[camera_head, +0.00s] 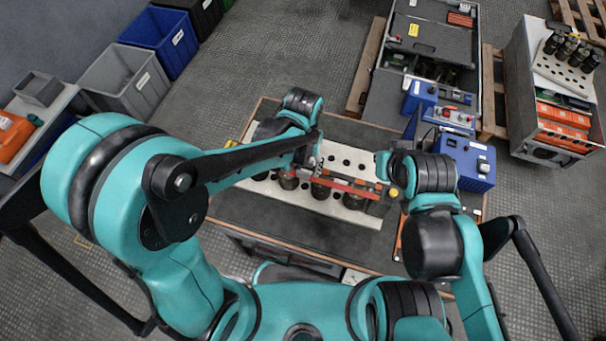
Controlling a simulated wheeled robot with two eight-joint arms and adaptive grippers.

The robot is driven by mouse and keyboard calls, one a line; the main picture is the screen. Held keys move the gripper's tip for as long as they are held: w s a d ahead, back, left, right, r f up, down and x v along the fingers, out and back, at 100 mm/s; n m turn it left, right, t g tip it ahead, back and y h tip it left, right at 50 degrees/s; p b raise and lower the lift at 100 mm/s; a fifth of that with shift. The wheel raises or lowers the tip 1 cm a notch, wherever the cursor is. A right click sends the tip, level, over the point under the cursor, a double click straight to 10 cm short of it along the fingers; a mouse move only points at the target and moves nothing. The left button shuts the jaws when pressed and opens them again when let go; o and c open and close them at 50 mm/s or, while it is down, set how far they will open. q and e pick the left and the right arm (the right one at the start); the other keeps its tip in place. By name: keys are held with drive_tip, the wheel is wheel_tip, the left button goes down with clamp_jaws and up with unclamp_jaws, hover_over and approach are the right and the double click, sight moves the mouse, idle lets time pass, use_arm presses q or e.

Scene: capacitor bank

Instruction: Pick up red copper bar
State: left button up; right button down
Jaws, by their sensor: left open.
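A long thin red copper bar (348,187) lies across the tops of dark cylindrical capacitors (320,191) in a pale perforated rack on the table. My left gripper (308,163) is over the left part of the bar, with its jaws open. The arm link hides part of the gripper, and I cannot tell if the fingers touch the bar. My right arm's wrist (425,172) is beside the bar's right end. The fingers of the right gripper cannot be made out.
The rack (350,214) stands on a dark-topped wooden table (255,215). A blue box (466,158) stands at the table's right. A grey bin (125,82) and a blue bin (160,38) are at the upper left. A cart with orange boxes (562,115) is at the right.

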sight(303, 172)
use_arm(q)
wheel_tip(303, 172, down, 4)
drive_tip(key=shift+w+f+b, duration=0.15)
drive_tip(key=shift+f+b, duration=0.1)
drive_tip(key=shift+b, duration=0.65)
drive_tip(key=shift+r, duration=0.1)
clamp_jaws()
drive_tip(key=shift+r, duration=0.1)
wheel_tip(303, 172, up, 4)
drive_tip(key=shift+r+p, duration=0.2)
drive_tip(key=shift+p, duration=0.95)
drive_tip(key=s+d+r+p, duration=0.2)
drive_tip(key=d+r, duration=0.4)
drive_tip(key=d, duration=0.5)
drive_tip(key=shift+s+d+r+p, duration=0.15)
drive_tip(key=shift+d+r+p, duration=0.05)
drive_tip(key=shift+d+p, duration=0.1)
